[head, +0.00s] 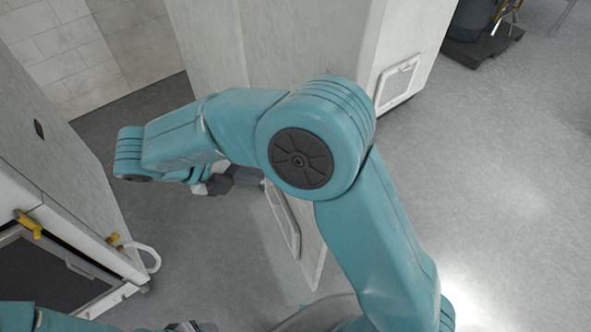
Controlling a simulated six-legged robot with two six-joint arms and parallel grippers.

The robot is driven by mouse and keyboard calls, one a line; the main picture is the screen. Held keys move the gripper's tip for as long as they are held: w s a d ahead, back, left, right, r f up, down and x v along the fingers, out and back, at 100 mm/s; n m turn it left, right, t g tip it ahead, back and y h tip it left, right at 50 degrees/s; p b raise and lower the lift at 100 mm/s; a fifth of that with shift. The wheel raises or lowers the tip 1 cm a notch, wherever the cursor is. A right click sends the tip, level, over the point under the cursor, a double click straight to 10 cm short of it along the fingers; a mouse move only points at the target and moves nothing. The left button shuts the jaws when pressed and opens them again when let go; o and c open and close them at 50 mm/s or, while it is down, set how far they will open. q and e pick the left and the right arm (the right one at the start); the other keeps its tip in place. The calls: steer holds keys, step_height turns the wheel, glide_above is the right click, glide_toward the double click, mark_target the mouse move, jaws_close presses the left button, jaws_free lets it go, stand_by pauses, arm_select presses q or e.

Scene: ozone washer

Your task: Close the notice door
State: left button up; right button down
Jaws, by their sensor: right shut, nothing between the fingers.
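A pale, door-like panel (308,245) stands on edge below the tall white cabinet (205,45), with a framed plate (284,222) on its left face. I cannot tell for sure that it is the notice door, and my right arm hides its upper part and where it joins the cabinet. My right gripper (248,177) is shut and empty, beneath my teal forearm. Its tips are close to the left side of the panel in the picture; I cannot tell if they touch it.
A white machine with a dark window (45,275), yellow latches (29,224) and a white handle (149,256) stands at the left. The cabinet's right face carries a framed vent (397,80). Grey floor (500,190) is open at the right, with a dark cart (480,45) beyond.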

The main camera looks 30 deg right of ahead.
steer(key=d+r+x, duration=0.2)
steer(key=x, duration=1)
steer(key=shift+s+p, duration=0.35)
steer(key=shift+r, duration=0.1)
steer(key=shift+d, duration=0.1)
